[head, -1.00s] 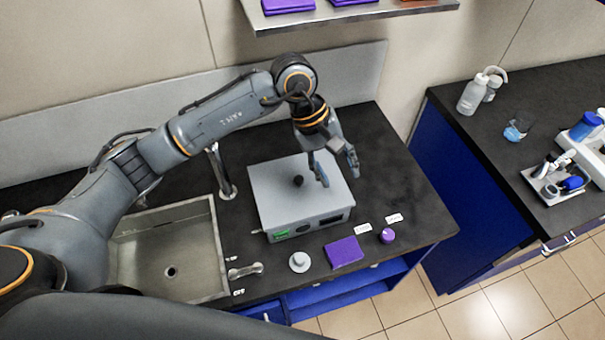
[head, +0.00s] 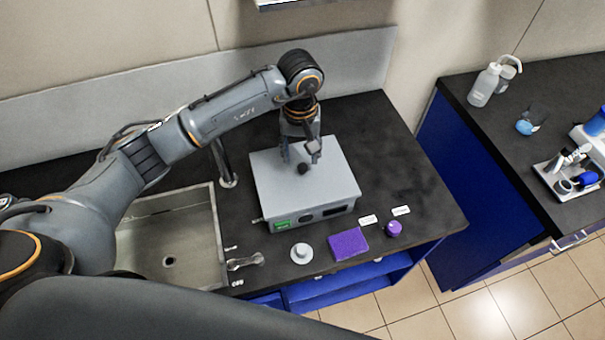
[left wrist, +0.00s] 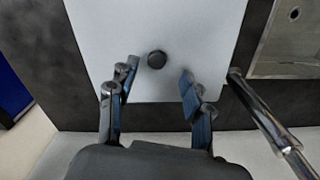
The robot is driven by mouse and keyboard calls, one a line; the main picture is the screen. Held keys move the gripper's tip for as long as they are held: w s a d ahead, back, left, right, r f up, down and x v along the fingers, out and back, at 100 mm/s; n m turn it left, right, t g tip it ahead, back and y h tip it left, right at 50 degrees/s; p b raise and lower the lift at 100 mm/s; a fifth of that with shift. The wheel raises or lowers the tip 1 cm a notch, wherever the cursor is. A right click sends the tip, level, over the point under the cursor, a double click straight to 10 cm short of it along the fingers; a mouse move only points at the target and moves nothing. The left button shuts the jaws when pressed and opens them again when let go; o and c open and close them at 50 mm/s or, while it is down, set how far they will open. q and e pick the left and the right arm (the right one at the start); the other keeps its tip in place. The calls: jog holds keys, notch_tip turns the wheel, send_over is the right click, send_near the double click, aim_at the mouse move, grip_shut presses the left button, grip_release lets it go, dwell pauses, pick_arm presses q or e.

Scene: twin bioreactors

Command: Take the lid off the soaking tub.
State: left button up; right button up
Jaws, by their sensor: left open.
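The soaking tub (head: 290,228) is a grey box with a green display on its front, standing on the dark counter right of the sink. Its flat lid (head: 330,189) is on it, with a round black knob (head: 303,169) in the middle. My left gripper (head: 301,156) is above the lid, near the knob. In the left wrist view, the left gripper (left wrist: 160,75) is open and empty, with the knob (left wrist: 157,59) appearing between and slightly beyond its fingertips, over the pale lid (left wrist: 200,25). Contact cannot be told. My right gripper is not in view.
A metal sink (head: 180,245) and faucet (head: 226,170) stand left of the tub. In front are a small grey round piece (head: 301,253), a purple sponge-like block (head: 348,244) and a purple knob-like piece (head: 393,229). The counter right of the tub is clear.

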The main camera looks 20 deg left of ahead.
aim_at(303, 166)
pick_arm(q)
jog(key=f, duration=0.3)
jog(key=f+b, duration=0.1)
jog(key=shift+w+d+f, duration=0.2)
jog(key=shift+w, duration=0.1)
jog(key=shift+r, duration=0.1)
grip_shut()
